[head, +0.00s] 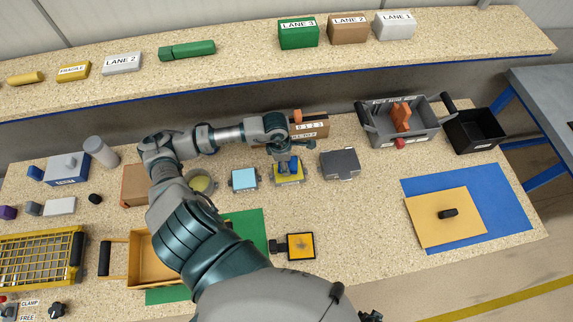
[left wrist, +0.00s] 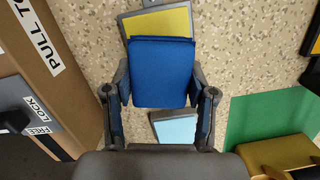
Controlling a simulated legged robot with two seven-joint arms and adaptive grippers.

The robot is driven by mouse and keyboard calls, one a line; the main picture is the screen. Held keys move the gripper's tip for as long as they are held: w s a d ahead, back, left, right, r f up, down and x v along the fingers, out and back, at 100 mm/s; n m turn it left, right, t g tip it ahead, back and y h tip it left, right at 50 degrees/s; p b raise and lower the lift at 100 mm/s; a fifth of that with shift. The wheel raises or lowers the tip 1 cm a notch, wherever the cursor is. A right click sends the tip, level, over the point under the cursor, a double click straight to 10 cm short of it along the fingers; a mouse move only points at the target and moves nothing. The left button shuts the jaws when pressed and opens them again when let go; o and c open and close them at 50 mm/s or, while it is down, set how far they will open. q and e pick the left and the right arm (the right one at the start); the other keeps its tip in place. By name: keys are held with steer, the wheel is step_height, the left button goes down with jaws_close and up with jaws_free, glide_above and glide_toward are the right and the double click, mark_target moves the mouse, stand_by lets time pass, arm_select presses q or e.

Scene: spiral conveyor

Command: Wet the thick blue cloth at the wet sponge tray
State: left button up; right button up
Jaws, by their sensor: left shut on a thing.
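My left gripper (head: 285,158) is shut on the thick blue cloth (left wrist: 160,72), a padded dark blue block between its fingers in the left wrist view. In the head view the cloth (head: 291,166) is over a tray with a yellow pad (head: 290,179), partly hiding it. The yellow-pad tray also shows beyond the cloth in the left wrist view (left wrist: 160,22). I cannot tell whether cloth and pad touch. A tray with a light blue pad (head: 244,179) stands just to the left. No label shows which is the wet sponge tray. My right gripper is not in view.
A grey block-like case (head: 340,164) stands right of the yellow-pad tray. A labelled brown box (head: 312,128) is close behind the gripper. A green mat (head: 250,226) and a wooden tray (head: 145,262) lie nearer. The bench centre right is clear.

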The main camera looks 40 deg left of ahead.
mark_target(289, 163)
arm_select(q)
steer(key=shift+a+r+p, duration=0.1)
steer(key=shift+r+p, duration=0.3)
steer(key=shift+r, duration=0.55)
steer(key=shift+d+r+p, duration=0.2)
steer(key=shift+r+p, duration=0.2)
steer(key=shift+r, duration=0.35)
steer(key=shift+d+r+p, duration=0.15)
steer(key=shift+r+p, duration=0.2)
steer(key=shift+r, duration=0.35)
steer(key=shift+a+f, duration=0.15)
steer(key=shift+a, duration=0.15)
steer(key=shift+d, duration=0.2)
